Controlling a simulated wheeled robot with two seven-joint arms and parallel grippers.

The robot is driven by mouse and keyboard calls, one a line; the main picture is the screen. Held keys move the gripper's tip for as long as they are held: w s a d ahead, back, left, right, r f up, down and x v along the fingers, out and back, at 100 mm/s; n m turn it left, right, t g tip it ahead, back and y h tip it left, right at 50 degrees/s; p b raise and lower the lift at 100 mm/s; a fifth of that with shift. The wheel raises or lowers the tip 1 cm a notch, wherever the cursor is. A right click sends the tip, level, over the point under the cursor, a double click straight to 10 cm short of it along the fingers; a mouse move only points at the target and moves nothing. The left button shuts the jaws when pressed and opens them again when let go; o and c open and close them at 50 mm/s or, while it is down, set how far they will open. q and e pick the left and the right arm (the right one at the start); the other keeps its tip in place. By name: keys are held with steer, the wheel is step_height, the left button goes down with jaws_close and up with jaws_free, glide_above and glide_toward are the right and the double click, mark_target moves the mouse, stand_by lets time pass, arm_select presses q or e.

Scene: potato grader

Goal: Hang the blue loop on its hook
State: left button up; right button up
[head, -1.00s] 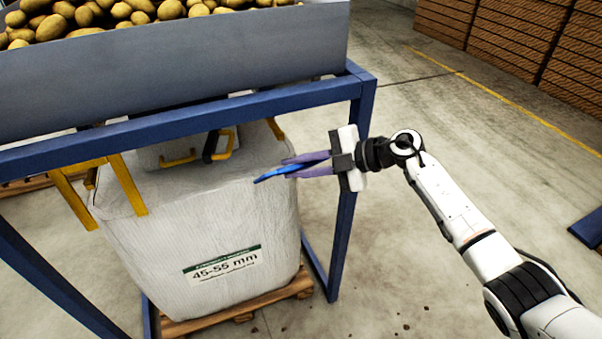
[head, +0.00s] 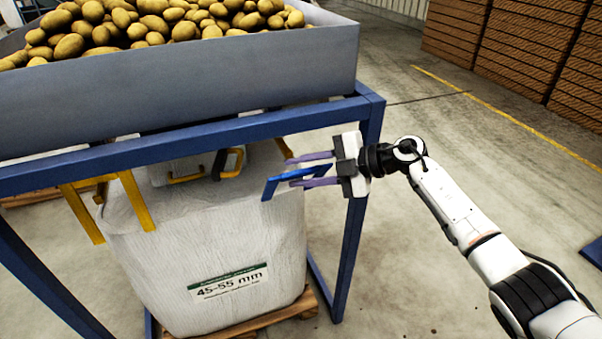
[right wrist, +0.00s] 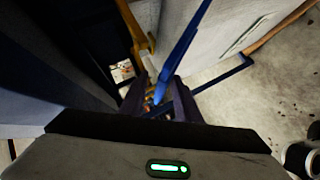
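The blue loop (head: 283,181) is a stiff-looking strap at the right side of the white bulk bag (head: 215,225), below the blue frame's top rail. My right gripper (head: 288,172) reaches in from the right beside the frame's post. Its two purple fingers are apart, and the blue loop runs between them, close to the lower finger. In the right wrist view the blue loop (right wrist: 182,52) passes down between the dark fingers; contact is hard to tell. I cannot clearly make out the hook for this loop. My left gripper is not in view.
A blue frame (head: 362,150) carries a grey bin (head: 200,90) of potatoes above the bag. Yellow loops (head: 136,202) show at the bag's other corners. The bag stands on a wooden pallet (head: 305,306). Stacked wooden crates (head: 530,45) stand at the back right.

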steer(key=shift+s+f, duration=0.1)
steer(key=shift+f, duration=0.05)
steer(key=shift+s+d, duration=0.1)
steer(key=shift+d, duration=0.4)
steer(key=v, duration=0.9)
steer(key=shift+r, duration=0.3)
